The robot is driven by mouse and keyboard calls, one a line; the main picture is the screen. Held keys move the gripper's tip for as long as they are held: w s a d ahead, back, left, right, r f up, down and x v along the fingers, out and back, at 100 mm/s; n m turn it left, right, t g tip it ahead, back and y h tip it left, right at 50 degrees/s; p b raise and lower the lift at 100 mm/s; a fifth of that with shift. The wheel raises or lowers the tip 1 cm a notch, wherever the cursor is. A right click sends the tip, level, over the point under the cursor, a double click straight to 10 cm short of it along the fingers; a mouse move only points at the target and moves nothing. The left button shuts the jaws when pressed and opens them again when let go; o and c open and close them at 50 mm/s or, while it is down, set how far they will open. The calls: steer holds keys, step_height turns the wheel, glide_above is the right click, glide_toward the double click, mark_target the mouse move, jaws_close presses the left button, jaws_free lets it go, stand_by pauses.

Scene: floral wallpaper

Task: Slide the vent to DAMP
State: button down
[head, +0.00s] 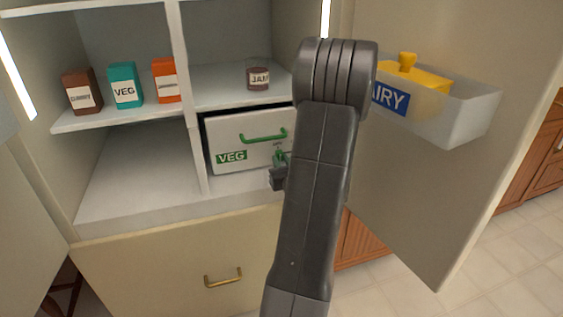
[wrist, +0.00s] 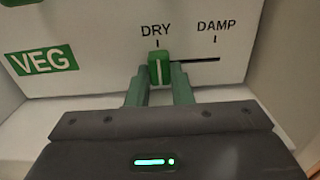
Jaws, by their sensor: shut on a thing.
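The white VEG drawer front (head: 225,130) sits low in the open fridge, with a green handle above its vent. In the wrist view, the green vent slider (wrist: 160,70) is at the left end of a dark slot (wrist: 205,60), under the DRY mark. The DAMP mark (wrist: 216,25) is at the slot's right end. My gripper (wrist: 160,88) has its two green-grey fingers on either side of the slider, shut on it. In the head view, my gripper (head: 279,160) is at the drawer front, and my arm hides the area to its right.
A DAIRY bin (head: 465,115) with a yellow item (head: 407,62) hangs on the open door (head: 440,200) at right. Cartons, including a teal VEG one (head: 125,86), and a JAM jar (head: 258,75) stand on the shelves above. The compartment left of the drawer is empty.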

steer(key=d, duration=0.1)
steer(key=w+d, duration=0.1)
steer(key=d, duration=0.1)
steer(key=c, duration=1.3)
jaws_free()
steer(key=shift+s, duration=0.1)
steer(key=p+v, duration=0.1)
steer(key=v, duration=1.2)
steer(key=shift+s+d, duration=0.15)
steer(key=shift+s, duration=0.15)
